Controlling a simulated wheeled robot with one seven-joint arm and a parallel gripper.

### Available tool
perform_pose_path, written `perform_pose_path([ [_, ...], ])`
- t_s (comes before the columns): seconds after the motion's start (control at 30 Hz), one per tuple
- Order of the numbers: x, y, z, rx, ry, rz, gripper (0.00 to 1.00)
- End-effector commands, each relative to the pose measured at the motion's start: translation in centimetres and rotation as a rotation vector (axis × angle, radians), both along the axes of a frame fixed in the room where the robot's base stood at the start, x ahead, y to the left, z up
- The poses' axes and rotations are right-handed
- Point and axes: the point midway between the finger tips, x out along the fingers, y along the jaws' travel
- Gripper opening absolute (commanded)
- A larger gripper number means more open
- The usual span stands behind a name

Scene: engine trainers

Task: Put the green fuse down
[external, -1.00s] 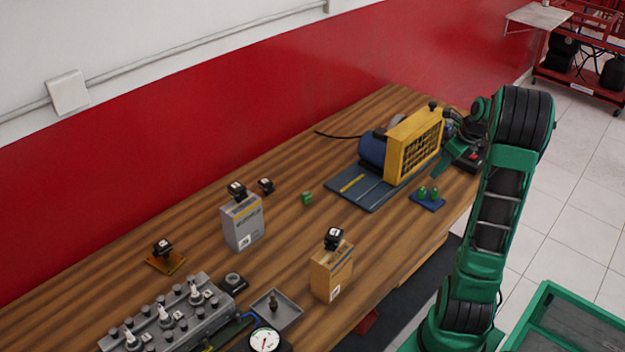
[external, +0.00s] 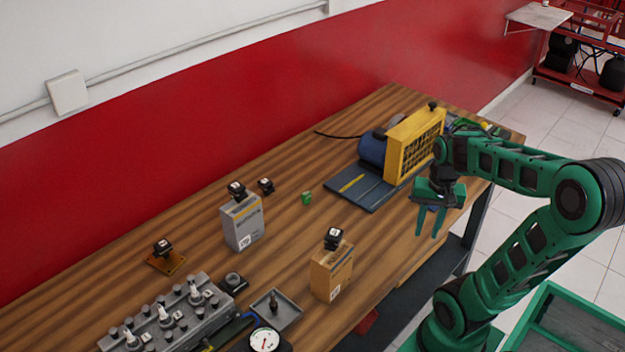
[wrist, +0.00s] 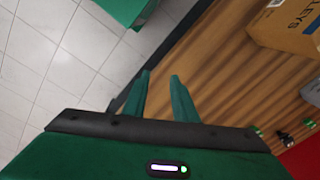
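A small green fuse (external: 307,198) lies alone on the wooden bench (external: 290,235), left of the dark blue-grey mat. My gripper (external: 430,232) hangs fingers down near the bench's right edge, well to the right of that fuse. Its two green fingers are apart; in the wrist view they (wrist: 159,76) also stand apart, and I see nothing between them. A blue holder is mostly hidden behind my gripper, so I cannot see what it carries. Small green bits show at the lower right of the wrist view, too small to identify.
A yellow-framed unit (external: 413,145) with a blue motor stands behind my gripper. A grey box (external: 242,222) and an orange-brown box (external: 331,272) stand farther left. An engine block (external: 172,318) and metal tray (external: 288,318) are at the front left. Mid-bench is mostly clear.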

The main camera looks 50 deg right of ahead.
Motion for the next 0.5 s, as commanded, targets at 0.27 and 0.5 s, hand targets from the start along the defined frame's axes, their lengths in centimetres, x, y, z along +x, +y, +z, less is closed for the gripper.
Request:
perform_pose_path([
  [0.27, -3.4, 2.5, -1.1, -0.017, 0.047, 0.404, 0.26],
  [0.5, -3.8, 2.6, -1.2, -0.017, 0.051, 0.447, 0.26],
])
